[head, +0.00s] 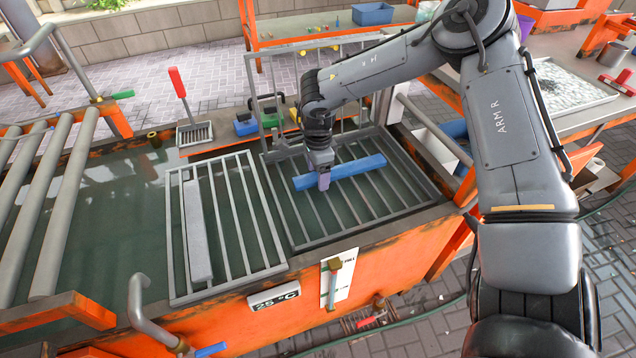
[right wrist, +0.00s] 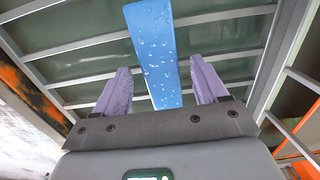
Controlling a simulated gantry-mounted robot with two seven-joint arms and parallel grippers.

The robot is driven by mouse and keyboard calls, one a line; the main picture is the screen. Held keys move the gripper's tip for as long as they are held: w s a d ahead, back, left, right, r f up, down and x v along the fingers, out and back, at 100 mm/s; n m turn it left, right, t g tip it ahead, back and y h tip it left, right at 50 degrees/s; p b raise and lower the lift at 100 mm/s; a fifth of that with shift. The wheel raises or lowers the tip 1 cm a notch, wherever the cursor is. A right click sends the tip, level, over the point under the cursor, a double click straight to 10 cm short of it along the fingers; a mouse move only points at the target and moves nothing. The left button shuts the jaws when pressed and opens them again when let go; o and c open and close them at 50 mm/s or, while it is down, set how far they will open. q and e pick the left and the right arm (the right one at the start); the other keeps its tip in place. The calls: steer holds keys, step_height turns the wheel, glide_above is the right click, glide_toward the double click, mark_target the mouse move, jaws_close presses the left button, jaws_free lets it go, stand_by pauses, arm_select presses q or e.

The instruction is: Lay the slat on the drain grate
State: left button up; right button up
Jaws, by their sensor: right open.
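The blue slat (head: 356,168) lies across the bars of the right-hand metal grate (head: 408,190) over the tank in the head view. In the right wrist view the slat (right wrist: 152,45) is wet with droplets and runs between the two purple fingers. My right gripper (head: 323,181) is at the slat, left of its middle. Its fingers (right wrist: 160,85) are open, one on each side of the slat, with a gap visible on both sides. My left gripper is not in view.
A second grate (head: 235,215) to the left carries a grey bar (head: 197,232). Grey rollers (head: 55,205) stand further left. A red-handled scraper (head: 180,85) and small blue and green items (head: 270,117) are on the tank's far ledge. Green water shows beneath the grates.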

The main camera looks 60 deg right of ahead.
steer(key=c, duration=1.3)
